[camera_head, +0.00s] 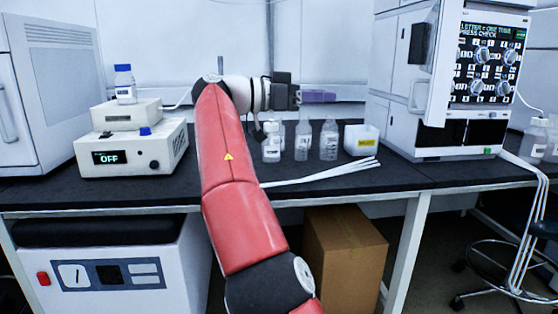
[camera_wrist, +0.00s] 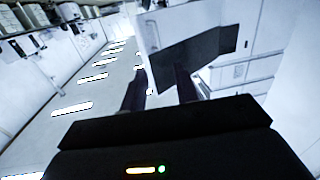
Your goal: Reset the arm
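My red arm reaches up over the front of the black bench, with its wrist bent to the right. My gripper (camera_head: 318,96) points right, above the bottles on the bench. In the wrist view its two dark fingers (camera_wrist: 160,88) stand apart with nothing visible between them. The gripper touches nothing that I can see.
Several clear bottles (camera_head: 303,139) and a white bin (camera_head: 362,139) stand below the gripper. White tubes (camera_head: 325,174) lie along the bench (camera_head: 420,176). A tall instrument stack (camera_head: 480,75) stands right; a box showing OFF (camera_head: 133,146) carries a blue-capped bottle (camera_head: 125,85) left.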

